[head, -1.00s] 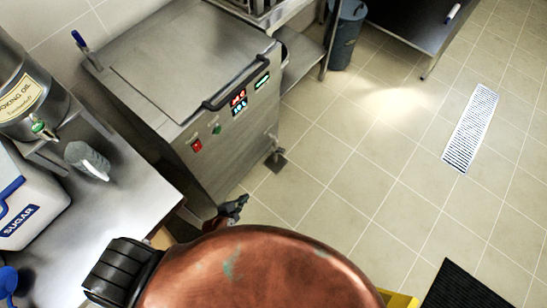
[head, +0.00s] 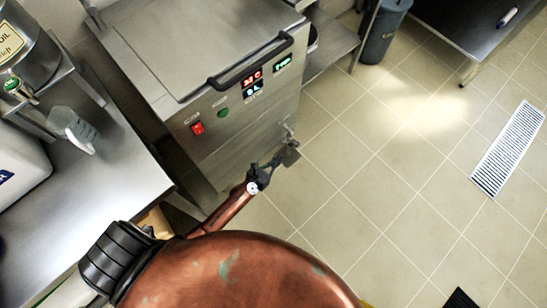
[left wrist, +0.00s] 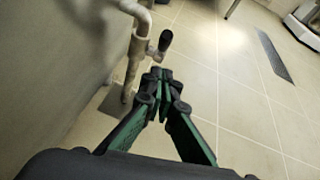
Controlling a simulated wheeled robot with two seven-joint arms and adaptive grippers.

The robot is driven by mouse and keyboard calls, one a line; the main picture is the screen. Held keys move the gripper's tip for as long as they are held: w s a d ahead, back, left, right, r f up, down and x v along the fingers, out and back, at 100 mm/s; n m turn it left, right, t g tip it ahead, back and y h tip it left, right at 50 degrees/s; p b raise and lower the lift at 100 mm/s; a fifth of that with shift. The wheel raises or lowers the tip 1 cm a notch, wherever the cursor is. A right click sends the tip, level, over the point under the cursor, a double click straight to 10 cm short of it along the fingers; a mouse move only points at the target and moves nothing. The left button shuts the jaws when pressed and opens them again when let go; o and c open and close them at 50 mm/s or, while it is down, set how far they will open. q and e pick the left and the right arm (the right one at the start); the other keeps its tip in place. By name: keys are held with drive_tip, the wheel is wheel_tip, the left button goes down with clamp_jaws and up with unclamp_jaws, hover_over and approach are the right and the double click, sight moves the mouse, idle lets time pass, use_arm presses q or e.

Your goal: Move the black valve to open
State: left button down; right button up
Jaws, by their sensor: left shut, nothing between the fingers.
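The black valve handle (left wrist: 165,41) shows in the left wrist view, on a pale pipe (left wrist: 140,50) that runs down beside the steel appliance. The handle sticks out from the pipe and points up. In the head view the pipe (head: 289,130) is small at the appliance's lower right corner, and the handle's pose is too small to tell there. My left gripper (left wrist: 157,76) is shut and empty, its tips just below the handle and apart from it. In the head view the left gripper (head: 275,163) is beside the pipe's lower end. My right gripper is not in view.
The steel appliance (head: 200,60) has lit displays, a red switch (head: 197,128) and a bar handle. A steel counter (head: 100,180) stands at left. Tiled floor at right is clear around a drain grate (head: 508,150).

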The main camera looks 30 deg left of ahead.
use_arm(q)
drive_tip(key=w, duration=0.3)
drive_tip(key=w+r, duration=0.1)
drive_tip(key=w, duration=0.1)
drive_tip(key=shift+w+d+p, duration=0.1)
drive_tip(key=shift+d+p, duration=0.25)
drive_tip(key=shift+d, duration=0.05)
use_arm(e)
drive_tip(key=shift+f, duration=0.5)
